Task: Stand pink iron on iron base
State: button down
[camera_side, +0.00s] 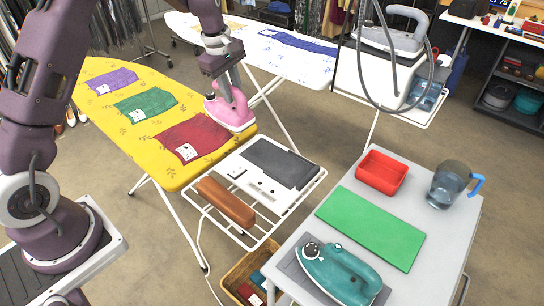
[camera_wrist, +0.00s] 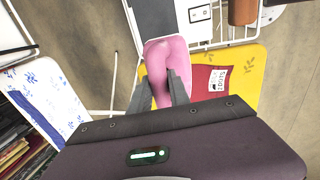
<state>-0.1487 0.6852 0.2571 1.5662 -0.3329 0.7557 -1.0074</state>
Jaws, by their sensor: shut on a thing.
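The pink iron (camera_side: 229,112) is at the right end of the yellow ironing board, with its soleplate low at the board's edge. I cannot tell whether it touches the cover. My gripper (camera_side: 229,90) is shut on its handle from above. In the wrist view the pink iron (camera_wrist: 165,60) lies between the two fingers of my gripper (camera_wrist: 160,85), which hide part of it. The iron base, a white unit with a dark grey plate (camera_side: 280,162), sits on a wire rack just right of the board. Its grey plate (camera_wrist: 155,17) shows beyond the iron in the wrist view.
A brown padded bar (camera_side: 226,202) lies on the rack's near side. Purple, green and red cloths (camera_side: 190,140) lie on the yellow board (camera_side: 105,70). A teal iron (camera_side: 340,275), green mat (camera_side: 371,226), red tray (camera_side: 381,172) and jug (camera_side: 450,186) stand on the grey table.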

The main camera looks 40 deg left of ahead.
jog(key=w+d, duration=0.3)
jog(key=d, duration=1.4)
notch_tip(320, 180, down, 9)
jog(key=shift+d+f, duration=0.15)
jog(key=shift+d, duration=0.15)
jog(key=shift+f, duration=0.1)
jog(key=c, duration=1.2)
grip_release()
jog(key=shift+s, duration=0.1)
jog(key=shift+c, duration=0.2)
notch_tip(320, 180, up, 12)
jog(key=s, duration=0.2)
jog(key=shift+s, duration=0.2)
